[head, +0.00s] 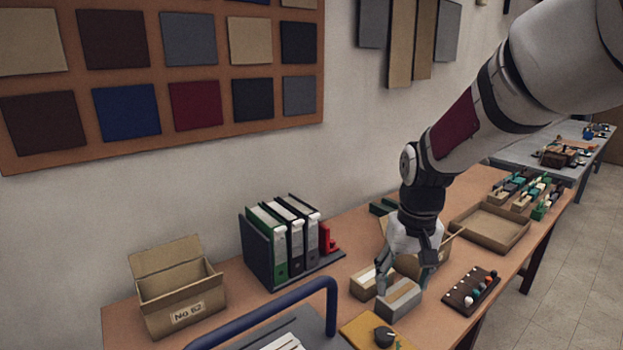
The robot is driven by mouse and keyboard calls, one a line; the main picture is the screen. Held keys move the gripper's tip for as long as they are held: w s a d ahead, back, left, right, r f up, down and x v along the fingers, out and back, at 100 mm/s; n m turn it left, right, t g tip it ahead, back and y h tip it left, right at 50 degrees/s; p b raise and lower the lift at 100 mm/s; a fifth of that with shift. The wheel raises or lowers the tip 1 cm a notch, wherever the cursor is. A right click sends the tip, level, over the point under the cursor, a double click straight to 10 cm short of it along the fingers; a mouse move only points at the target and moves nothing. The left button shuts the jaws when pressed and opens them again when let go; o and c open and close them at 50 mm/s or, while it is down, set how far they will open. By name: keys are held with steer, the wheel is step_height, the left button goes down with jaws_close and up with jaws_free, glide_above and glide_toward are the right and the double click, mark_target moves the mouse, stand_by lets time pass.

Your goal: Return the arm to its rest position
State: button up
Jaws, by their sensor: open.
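My arm reaches in from the upper right of the head view, and my gripper (408,284) points down over the wooden table. The gripper is open, with its fingers low at a grey box with a tan top (400,301). I cannot tell whether the fingers touch it. A second small tan box with a light top (366,283) lies just to the left of the gripper. An open cardboard box (446,243) stands behind the gripper and is partly hidden by it.
A cardboard box marked No 62 (183,300) and a rack of binders (283,240) stand at left. A peg board (470,291), an empty tray (490,228) and several small blocks are at right. A blue rail (270,313) and a yellow pad (368,332) are in front.

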steer(key=s+r+t, duration=0.2)
steer(key=s+r, duration=0.3)
steer(key=s, duration=0.6)
steer(key=s+r+t, duration=0.2)
steer(key=s+r, duration=0.4)
steer(key=s, duration=0.6)
steer(key=shift+d, duration=0.3)
